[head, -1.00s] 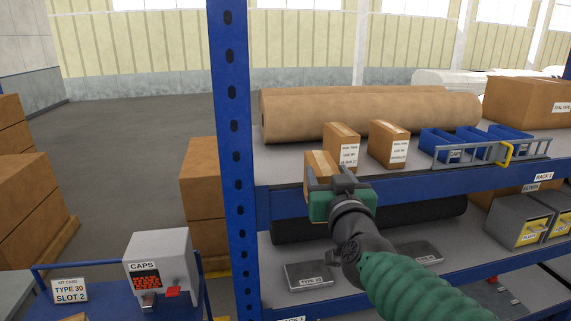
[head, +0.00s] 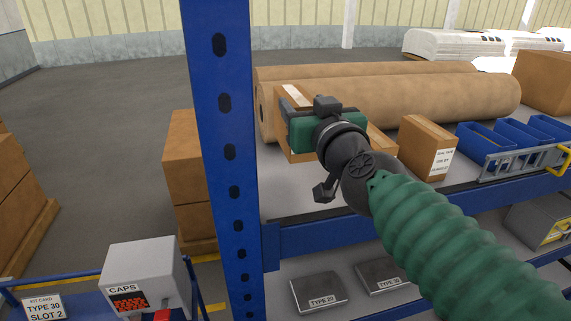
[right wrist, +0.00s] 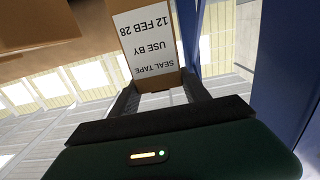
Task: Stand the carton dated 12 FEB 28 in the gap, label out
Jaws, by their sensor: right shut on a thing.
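My right gripper (head: 297,125) is shut on a brown carton (head: 296,94) above the left end of the upper shelf (head: 283,202). In the right wrist view the held carton's white label (right wrist: 146,42) reads SEAL TAPE, USE BY, 12 FEB 28, upside down in that picture. A second carton (head: 382,142) is mostly hidden behind my right gripper and arm. A third carton (head: 427,145) stands to its right with a white label facing out. Whether the held carton touches the shelf cannot be told. My left gripper is not in view.
A blue upright post (head: 224,150) stands close on the left. Large brown rolls (head: 440,95) lie behind the cartons. Blue bins (head: 500,140) and a grey rail stand to the right. Grey plates (head: 318,290) lie on the lower shelf.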

